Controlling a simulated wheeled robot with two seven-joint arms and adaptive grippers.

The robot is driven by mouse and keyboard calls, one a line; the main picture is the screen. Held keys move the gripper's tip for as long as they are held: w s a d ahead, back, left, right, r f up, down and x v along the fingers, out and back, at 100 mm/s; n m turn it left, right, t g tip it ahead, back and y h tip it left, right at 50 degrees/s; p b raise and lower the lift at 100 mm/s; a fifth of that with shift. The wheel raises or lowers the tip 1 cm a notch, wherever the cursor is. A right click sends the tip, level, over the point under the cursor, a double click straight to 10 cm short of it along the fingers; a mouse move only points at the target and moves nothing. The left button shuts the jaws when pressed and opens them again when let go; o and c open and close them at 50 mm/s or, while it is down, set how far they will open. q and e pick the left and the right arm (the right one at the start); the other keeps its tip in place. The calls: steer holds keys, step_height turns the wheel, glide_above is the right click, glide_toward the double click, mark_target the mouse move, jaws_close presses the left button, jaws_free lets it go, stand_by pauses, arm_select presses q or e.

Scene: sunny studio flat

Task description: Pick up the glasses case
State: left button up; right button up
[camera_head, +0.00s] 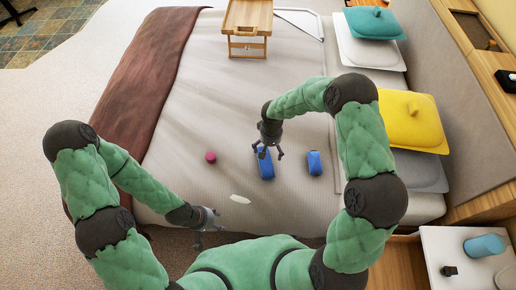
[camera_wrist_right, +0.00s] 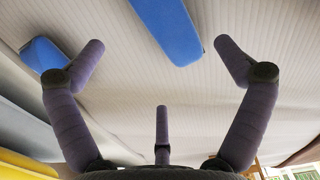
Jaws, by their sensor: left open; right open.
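Two blue objects lie on the bed. The longer one, which looks like the glasses case (camera_head: 266,168), lies just below my right gripper (camera_head: 268,152). In the right wrist view the case (camera_wrist_right: 168,28) is beyond the gap between the open fingers (camera_wrist_right: 160,60), and nothing is between the fingertips. I cannot tell from the head view how high the gripper is above it. My left gripper (camera_head: 209,236) is open and empty near the bed's front edge, away from the case.
A shorter blue object (camera_head: 314,163) lies right of the case; it also shows in the right wrist view (camera_wrist_right: 42,54). A pink round object (camera_head: 210,157) and a white flat piece (camera_head: 240,199) lie to the left. A wooden tray table (camera_head: 247,45) stands farther back. Pillows (camera_head: 411,119) line the right side.

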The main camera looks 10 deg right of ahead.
mark_target(268, 158)
steer(key=shift+w+f, duration=0.15)
steer(key=shift+w, duration=0.05)
step_height(268, 158, down, 4)
steer(key=shift+s+f+b, duration=0.1)
steer(key=shift+f+b, duration=0.1)
steer(key=shift+b, duration=0.65)
steer(key=shift+w+a+f+b, duration=0.1)
steer(key=shift+f+b, duration=0.55)
steer(key=shift+f, duration=0.85)
steer(key=shift+w+a+f+b, duration=0.1)
steer(key=shift+f+b, duration=0.55)
steer(key=shift+f, duration=0.8)
steer(key=shift+c, duration=0.3)
steer(key=c, duration=1.1)
